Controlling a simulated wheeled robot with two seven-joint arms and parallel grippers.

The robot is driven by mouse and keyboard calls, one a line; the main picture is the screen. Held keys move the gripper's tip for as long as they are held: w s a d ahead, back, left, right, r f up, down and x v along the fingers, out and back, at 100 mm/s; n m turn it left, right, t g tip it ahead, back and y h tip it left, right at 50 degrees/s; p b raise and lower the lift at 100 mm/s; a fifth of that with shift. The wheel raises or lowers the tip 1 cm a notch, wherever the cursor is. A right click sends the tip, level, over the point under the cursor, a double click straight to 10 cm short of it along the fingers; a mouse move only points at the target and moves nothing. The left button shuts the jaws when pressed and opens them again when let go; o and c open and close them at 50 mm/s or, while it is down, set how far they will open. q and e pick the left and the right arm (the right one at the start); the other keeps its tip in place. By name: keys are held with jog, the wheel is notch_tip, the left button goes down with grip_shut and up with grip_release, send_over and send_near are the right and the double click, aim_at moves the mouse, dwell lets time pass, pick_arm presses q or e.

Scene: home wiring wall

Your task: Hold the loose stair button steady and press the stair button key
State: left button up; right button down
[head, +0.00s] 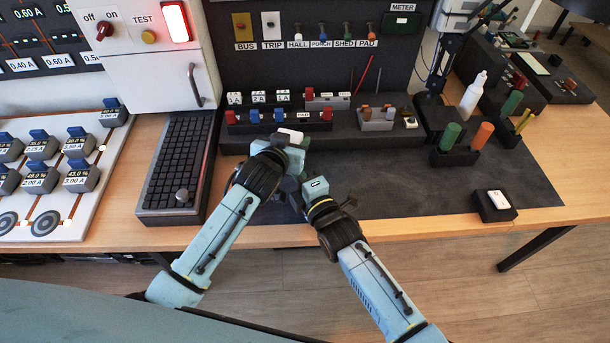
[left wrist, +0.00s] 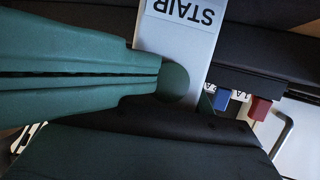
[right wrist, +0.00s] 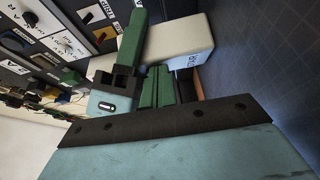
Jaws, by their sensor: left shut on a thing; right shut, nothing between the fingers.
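The loose stair button (left wrist: 200,35) is a white block labelled STAIR, upside down in the left wrist view. A dark round key (left wrist: 173,82) shows on its face. In the right wrist view the white block (right wrist: 182,40) has a green finger of my left gripper (right wrist: 133,38) across it; the left gripper is shut on it. My right gripper (right wrist: 160,72) is shut and empty, its tips at the block's face by the label. Its green fingers (left wrist: 158,72) appear beside the key; whether they touch it I cannot tell. The head view shows the block only as a white patch (head: 291,135).
Behind my grippers stands a dark panel with labelled switches (head: 310,50) and a row of red and blue terminals (head: 275,117). A black keyboard-like grid (head: 178,160) is at the left. A small white-topped switch (head: 497,200) lies at the right. The dark mat (head: 420,190) is mostly clear.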

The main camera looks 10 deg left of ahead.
pick_arm(q)
jog(key=shift+s+d+f, duration=0.2)
jog(key=shift+d+f, duration=0.05)
jog(key=shift+d, duration=0.1)
pick_arm(e)
jog(key=shift+w+r, duration=0.2)
jog(key=shift+r, duration=0.05)
